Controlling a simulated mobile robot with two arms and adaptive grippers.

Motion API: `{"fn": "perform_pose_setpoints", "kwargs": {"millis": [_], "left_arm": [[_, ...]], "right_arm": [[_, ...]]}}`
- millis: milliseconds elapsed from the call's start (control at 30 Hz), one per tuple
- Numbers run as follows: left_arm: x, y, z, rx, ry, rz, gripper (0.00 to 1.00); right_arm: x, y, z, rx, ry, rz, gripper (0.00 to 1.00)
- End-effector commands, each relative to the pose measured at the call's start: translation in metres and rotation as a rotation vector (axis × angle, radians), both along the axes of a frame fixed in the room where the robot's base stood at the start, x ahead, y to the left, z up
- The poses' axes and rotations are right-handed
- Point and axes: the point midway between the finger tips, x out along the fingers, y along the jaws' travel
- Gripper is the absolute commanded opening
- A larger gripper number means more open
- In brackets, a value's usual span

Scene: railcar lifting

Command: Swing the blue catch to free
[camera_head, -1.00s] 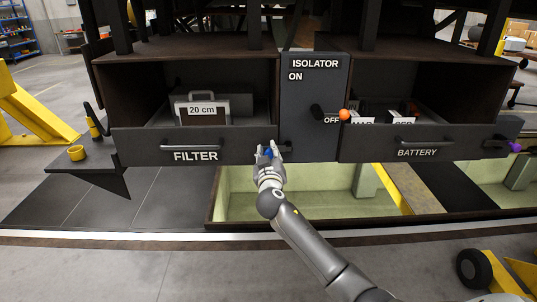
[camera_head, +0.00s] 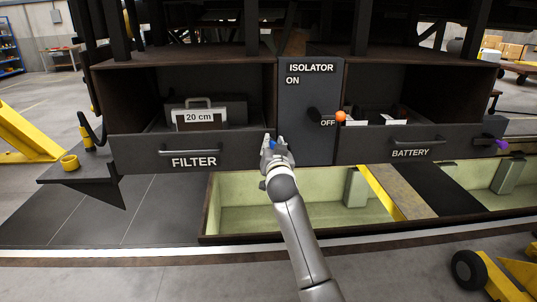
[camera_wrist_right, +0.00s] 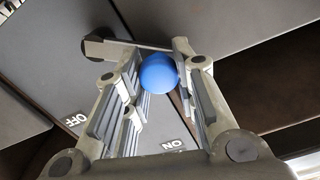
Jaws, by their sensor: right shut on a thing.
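The blue catch's round knob (camera_head: 273,143) sits at the seam between the FILTER drawer and the ISOLATOR panel. My right gripper (camera_head: 270,140) is around it and shut on it, its arm coming up from the bottom. In the right wrist view the blue knob (camera_wrist_right: 158,73) lies between the two fingers of the right gripper (camera_wrist_right: 150,62). The gripper hides most of the catch in the head view. My left gripper is not in view.
The FILTER drawer (camera_head: 140,154) holds a case marked 20 cm. The ISOLATOR panel (camera_head: 305,110) has an orange-tipped handle (camera_head: 340,117) pointing to OFF. The BATTERY drawer (camera_head: 370,152) is at right, with a purple knob (camera_head: 502,144) beyond. An open pale trough (camera_head: 230,190) lies below.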

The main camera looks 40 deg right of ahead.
Motion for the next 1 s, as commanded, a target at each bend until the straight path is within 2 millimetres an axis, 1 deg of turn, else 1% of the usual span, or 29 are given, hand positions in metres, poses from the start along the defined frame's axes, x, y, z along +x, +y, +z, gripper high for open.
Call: {"fn": "perform_pose_setpoints", "kwargs": {"millis": [133,267,700,1000], "left_arm": [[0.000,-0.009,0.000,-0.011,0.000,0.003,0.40],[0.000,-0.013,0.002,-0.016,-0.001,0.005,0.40],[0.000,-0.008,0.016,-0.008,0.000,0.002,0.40],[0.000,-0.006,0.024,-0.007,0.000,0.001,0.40]], "right_arm": [[-0.003,-0.005,0.006,0.126,-0.074,0.000,0.00],[-0.007,-0.011,0.012,0.231,-0.141,-0.001,0.00],[-0.019,-0.032,0.023,0.569,-0.347,-0.003,0.00],[-0.026,-0.042,0.023,0.726,-0.444,-0.003,0.00]]}}
